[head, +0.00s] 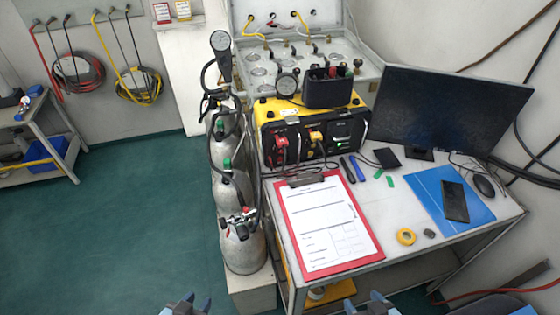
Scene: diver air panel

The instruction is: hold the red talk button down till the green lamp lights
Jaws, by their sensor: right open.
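The yellow-framed air panel (262,118) stands at the back of the table with its black front facing me. A red part (281,141) sits at the left of that front; it is too small to tell whether it is the talk button. Small green marks (339,141) show at the right of the front; I cannot tell whether one is the lamp or is lit. My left gripper (197,301) is at the bottom edge, its fingertips apart and empty. My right gripper (363,301) is open and empty before the table's front edge. Both are far from the panel.
A red clipboard (372,257) lies before the panel. Grey cylinders (243,250) with hoses stand left of the table. A black monitor (452,108), blue mat (425,190), yellow tape roll (406,237) and several small tools are on the right. The floor at left is clear.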

